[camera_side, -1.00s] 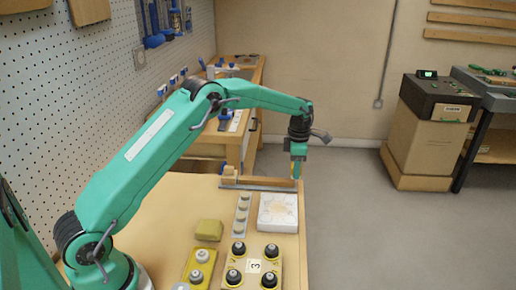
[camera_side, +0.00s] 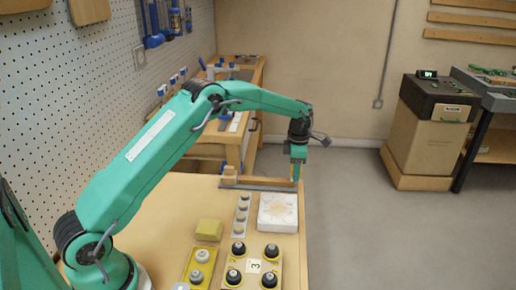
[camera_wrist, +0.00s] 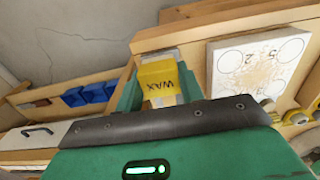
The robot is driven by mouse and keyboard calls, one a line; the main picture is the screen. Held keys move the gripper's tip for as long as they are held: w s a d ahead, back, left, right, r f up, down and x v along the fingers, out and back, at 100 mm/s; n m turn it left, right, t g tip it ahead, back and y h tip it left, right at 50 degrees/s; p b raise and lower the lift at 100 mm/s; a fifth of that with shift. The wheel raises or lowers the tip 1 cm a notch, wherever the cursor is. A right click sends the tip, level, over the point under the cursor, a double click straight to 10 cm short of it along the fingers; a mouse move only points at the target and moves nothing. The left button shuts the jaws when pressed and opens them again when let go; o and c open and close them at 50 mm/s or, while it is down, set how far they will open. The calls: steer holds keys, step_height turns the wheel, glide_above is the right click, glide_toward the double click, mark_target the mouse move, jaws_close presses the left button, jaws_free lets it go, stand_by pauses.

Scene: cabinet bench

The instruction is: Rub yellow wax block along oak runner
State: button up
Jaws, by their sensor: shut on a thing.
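The yellow wax block (camera_wrist: 158,84), marked WAX, is held between the green fingers of my gripper (camera_wrist: 158,92) in the wrist view. In the side view my gripper (camera_side: 297,172) points down at the right end of the oak runner (camera_side: 262,182), a long low wooden strip near the bench's far edge. The block is only a small yellow patch there. The runner's wood also shows just beyond the block in the wrist view (camera_wrist: 152,40). I cannot tell whether the block touches the runner. My fingers hide part of the contact area.
A white box (camera_side: 278,212) with a numbered top stands just in front of the runner. A grey strip (camera_side: 242,216) with several knobs lies left of it. An olive block (camera_side: 208,230) and a board of black knobs (camera_side: 254,266) lie nearer. The bench's left part is clear.

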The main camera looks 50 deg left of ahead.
mark_target(272, 180)
steer(key=shift+f, duration=0.55)
stand_by(0.4)
steer(key=shift+s+a+r, duration=0.15)
steer(key=shift+s+a, duration=1.05)
steer(key=shift+a, duration=0.05)
steer(key=shift+s+a, duration=0.1)
steer(key=shift+s+a, duration=0.1)
steer(key=shift+s+a+f, duration=0.2)
steer(key=shift+s+a, duration=1)
steer(key=shift+s, duration=0.05)
steer(key=shift+a, duration=0.1)
steer(key=shift+s+a+r, duration=0.1)
steer(key=shift+s+a, duration=1.15)
steer(key=shift+s, duration=0.1)
steer(key=shift+a, duration=0.1)
